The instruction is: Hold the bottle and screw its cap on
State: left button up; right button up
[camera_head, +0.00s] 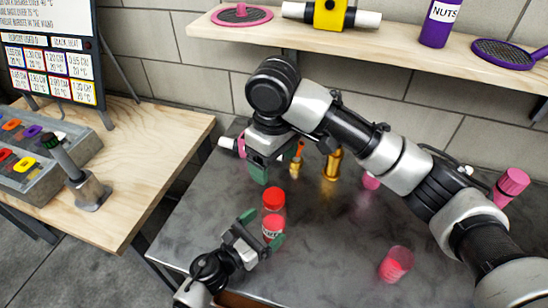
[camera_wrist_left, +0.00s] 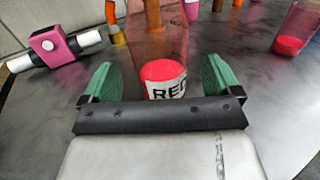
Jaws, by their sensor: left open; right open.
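The clear bottle (camera_head: 272,231) stands upright on the dark table with red contents and a label. Its red cap (camera_head: 273,198) shows at the bottle's top; I cannot tell how far it is seated. My left gripper (camera_head: 261,228) is open low at the bottle. In the left wrist view the bottle (camera_wrist_left: 163,75) stands between the green finger pads, with a gap at each side; its top is cut off. My right gripper (camera_head: 271,165) is open above and behind the cap, apart from it, one green finger pointing down.
A clear tumbler-like container (camera_head: 396,265) with red contents stands at right. A gold bottle (camera_head: 332,165) and an orange-topped item (camera_head: 296,163) stand behind. The wooden shelf (camera_head: 390,38) overhangs the back. The front middle table is clear.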

pick_arm(q)
jog(key=b+v, duration=0.1)
jog(key=v, duration=0.5)
jog(key=shift+s+a, duration=0.3)
